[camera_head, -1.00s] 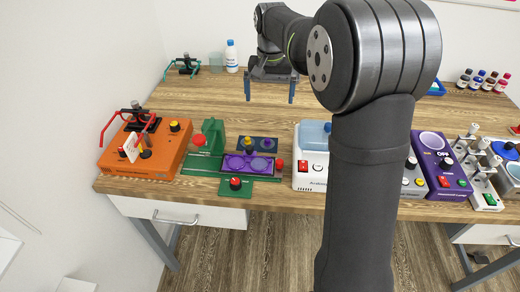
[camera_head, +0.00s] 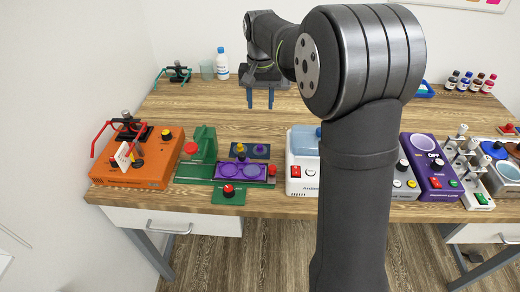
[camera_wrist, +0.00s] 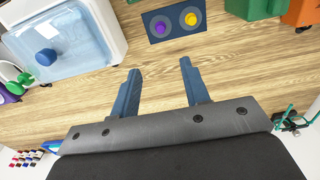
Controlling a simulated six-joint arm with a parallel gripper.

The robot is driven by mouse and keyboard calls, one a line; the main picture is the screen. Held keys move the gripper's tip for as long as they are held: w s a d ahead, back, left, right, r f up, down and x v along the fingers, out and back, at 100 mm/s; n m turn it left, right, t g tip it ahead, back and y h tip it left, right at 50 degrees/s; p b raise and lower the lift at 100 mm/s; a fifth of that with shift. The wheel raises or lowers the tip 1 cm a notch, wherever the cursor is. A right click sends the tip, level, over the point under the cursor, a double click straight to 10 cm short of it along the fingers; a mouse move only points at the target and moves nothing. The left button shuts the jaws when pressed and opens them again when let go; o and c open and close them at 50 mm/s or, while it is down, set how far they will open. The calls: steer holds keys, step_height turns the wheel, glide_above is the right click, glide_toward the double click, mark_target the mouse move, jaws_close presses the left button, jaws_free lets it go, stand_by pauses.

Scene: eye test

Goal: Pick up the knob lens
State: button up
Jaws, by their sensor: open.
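A slate-blue plate (camera_head: 250,154) lies behind the purple two-lens holder on the green stand. It carries two round lenses with knobs, one yellow (camera_head: 240,148) and one purple (camera_head: 261,148). In the wrist view, the purple-knob lens (camera_wrist: 160,27) is on the plate's left and the yellow-knob lens (camera_wrist: 191,19) on its right. My gripper (camera_head: 260,106) is above the table, farther back than the plate. In the wrist view my gripper (camera_wrist: 158,83) has its two blue fingers apart, with bare wood between them. It touches neither lens.
A green stand (camera_head: 204,143) with a purple holder (camera_head: 228,172) stands in front of the plate. An orange device (camera_head: 155,168) is at left, a white device with a blue lid (camera_head: 303,150) at right. A white bottle (camera_head: 222,65) stands at the back. Wood around the plate's rear is clear.

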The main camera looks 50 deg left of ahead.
steer(key=n, duration=0.9)
glide_above(260, 146)
steer(key=f, duration=1.1)
steer(key=shift+a+f, duration=0.3)
steer(key=shift+a, duration=0.1)
steer(key=shift+d+f, duration=0.15)
steer(key=shift+f, duration=1.2)
steer(key=shift+d+f, duration=0.15)
steer(key=shift+f, duration=1.15)
jaws_close()
